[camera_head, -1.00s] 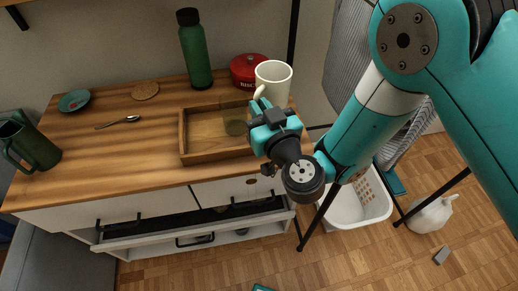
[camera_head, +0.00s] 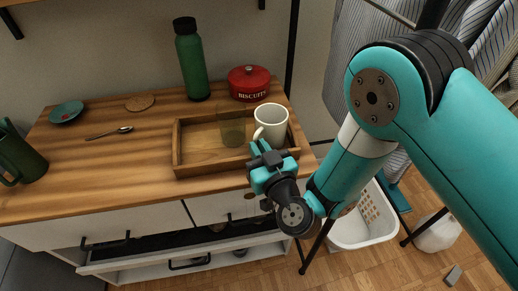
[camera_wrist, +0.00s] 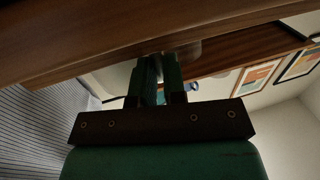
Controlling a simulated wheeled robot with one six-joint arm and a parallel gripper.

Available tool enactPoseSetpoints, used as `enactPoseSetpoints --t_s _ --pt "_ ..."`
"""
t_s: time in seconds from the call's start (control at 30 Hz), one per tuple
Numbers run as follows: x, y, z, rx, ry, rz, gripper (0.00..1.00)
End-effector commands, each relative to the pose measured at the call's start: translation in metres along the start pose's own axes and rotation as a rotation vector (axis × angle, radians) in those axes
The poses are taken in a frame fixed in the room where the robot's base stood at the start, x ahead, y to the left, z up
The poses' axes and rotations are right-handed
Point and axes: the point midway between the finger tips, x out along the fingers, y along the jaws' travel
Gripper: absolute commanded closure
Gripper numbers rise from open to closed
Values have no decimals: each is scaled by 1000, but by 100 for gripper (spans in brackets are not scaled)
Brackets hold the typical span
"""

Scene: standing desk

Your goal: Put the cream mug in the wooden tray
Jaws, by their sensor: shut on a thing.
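The cream mug (camera_head: 271,121) is upright at the right end of the wooden tray (camera_head: 205,167), within its outline in the head view. The tray's near wall and my gripper hide its lower part, so I cannot tell whether its base touches the tray floor. My gripper (camera_head: 257,150) is at the tray's near right side, shut on the mug at its handle side. In the wrist view, my gripper's fingers (camera_wrist: 160,70) are close together under a dark wooden edge, and the mug is hard to make out there.
A see-through amber glass (camera_head: 233,130) stands in the tray, left of the mug. A red biscuit tin (camera_head: 249,84) and green bottle (camera_head: 191,62) stand behind the tray. A spoon (camera_head: 110,133) lies to the left.

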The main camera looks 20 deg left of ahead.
Motion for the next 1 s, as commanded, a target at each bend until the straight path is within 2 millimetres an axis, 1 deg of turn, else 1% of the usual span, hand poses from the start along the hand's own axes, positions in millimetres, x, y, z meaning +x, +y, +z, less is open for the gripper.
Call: enactPoseSetpoints --t_s 0.03,0.07,0.1,0.13,0.17,0.47,0.57,0.67,0.73,0.9,1.0 --pt "0 0 2 0 1 0 100" --pt "0 0 2 0 0 0 84" --pt "0 0 2 0 0 0 75" --pt "0 0 2 0 0 0 68" --pt "0 0 2 0 0 0 63" --pt "0 0 -1 0 0 0 63" --pt "-5 -1 1 0 -1 0 63" --pt "-16 -1 3 -2 -2 -1 63" --pt "-28 -1 3 -1 0 -2 63" --pt "-68 -1 2 -2 -3 -2 63" --pt "-88 -1 2 -1 -4 -2 63"
